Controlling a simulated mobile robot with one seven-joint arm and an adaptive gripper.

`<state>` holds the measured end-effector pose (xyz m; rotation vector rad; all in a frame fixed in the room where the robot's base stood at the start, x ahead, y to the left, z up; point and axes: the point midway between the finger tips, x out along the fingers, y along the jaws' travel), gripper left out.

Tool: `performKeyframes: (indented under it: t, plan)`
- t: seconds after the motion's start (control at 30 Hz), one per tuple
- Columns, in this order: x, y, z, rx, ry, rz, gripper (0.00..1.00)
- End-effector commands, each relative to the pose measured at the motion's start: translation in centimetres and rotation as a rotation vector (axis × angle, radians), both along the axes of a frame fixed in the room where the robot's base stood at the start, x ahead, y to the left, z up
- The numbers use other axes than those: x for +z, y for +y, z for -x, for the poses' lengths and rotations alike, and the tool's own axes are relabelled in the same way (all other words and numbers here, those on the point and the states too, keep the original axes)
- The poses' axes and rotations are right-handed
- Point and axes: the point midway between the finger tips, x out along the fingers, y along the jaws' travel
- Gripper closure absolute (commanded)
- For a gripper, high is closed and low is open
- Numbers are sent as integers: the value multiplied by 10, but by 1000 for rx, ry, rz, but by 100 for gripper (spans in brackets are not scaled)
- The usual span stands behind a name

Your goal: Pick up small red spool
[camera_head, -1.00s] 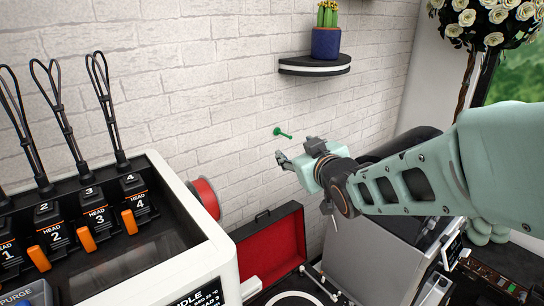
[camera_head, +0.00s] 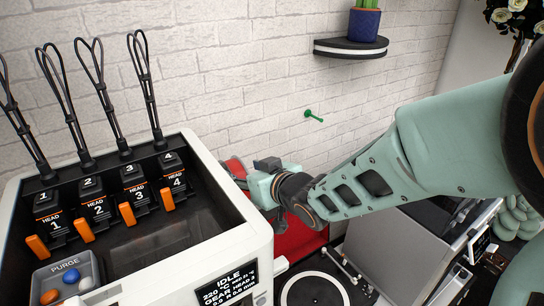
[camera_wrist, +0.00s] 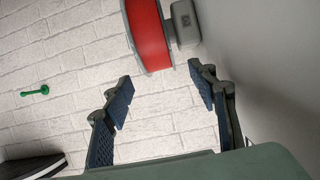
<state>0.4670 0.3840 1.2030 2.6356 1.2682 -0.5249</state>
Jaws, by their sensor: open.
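The red spool (camera_head: 235,168) shows beside the right wall of the white machine, partly hidden by my gripper (camera_head: 246,174). In the wrist view the red spool (camera_wrist: 148,36) is at the top, beside a grey block-shaped mount (camera_wrist: 183,22), with its upper part out of frame. My gripper (camera_wrist: 162,84) is open and empty there, its two dark padded fingers spread apart. The spool lies beyond the fingertips, slightly left of the middle of the gap, not between the fingers.
The white machine (camera_head: 246,246) with several tool heads and black loops stands left of my gripper. A green wall peg (camera_head: 314,116) and a dark shelf (camera_head: 350,48) with a blue pot (camera_head: 364,23) are on the brick wall. A red-lined case (camera_head: 300,240) lies below.

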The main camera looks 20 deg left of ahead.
Motion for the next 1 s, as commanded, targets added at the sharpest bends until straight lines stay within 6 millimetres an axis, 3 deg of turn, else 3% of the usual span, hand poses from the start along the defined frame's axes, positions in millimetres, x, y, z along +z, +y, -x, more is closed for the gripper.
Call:
performKeyframes:
  t: [0.3,0.6,1.0]
  plan:
    - [-19,32,-25,1,0,-2,47]
    - [-18,35,-29,-1,-1,-1,47]
    - [-18,35,-29,-1,-1,-1,90]
